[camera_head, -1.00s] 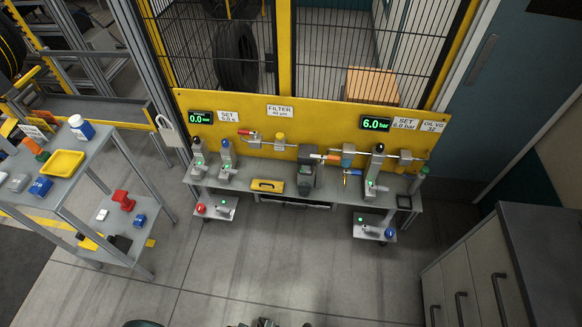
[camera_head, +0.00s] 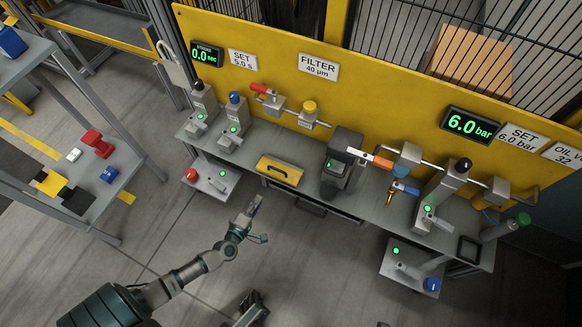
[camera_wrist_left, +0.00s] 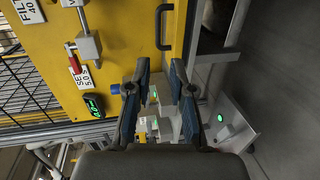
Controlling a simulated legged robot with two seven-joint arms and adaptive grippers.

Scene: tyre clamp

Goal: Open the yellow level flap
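The yellow flap (camera_head: 279,170) with a dark handle lies flat in the bench top, left of the dark grey block, and looks closed. In the left wrist view its dark handle (camera_wrist_left: 161,28) shows at the top, above the fingers. My left gripper (camera_head: 259,220) is in front of the bench, below and left of the flap, apart from it. Its two fingers are spread with nothing between them, as the left wrist view (camera_wrist_left: 160,95) also shows. A dark part of mine at the bottom edge may be the right gripper; I cannot tell its state.
The grey bench (camera_head: 240,158) carries clamp posts, a dark grey block (camera_head: 340,165) and an orange-handled valve (camera_head: 370,158). A low shelf with a red button (camera_head: 190,174) juts out on the left, another with a blue knob (camera_head: 431,284) on the right. Open floor lies in front.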

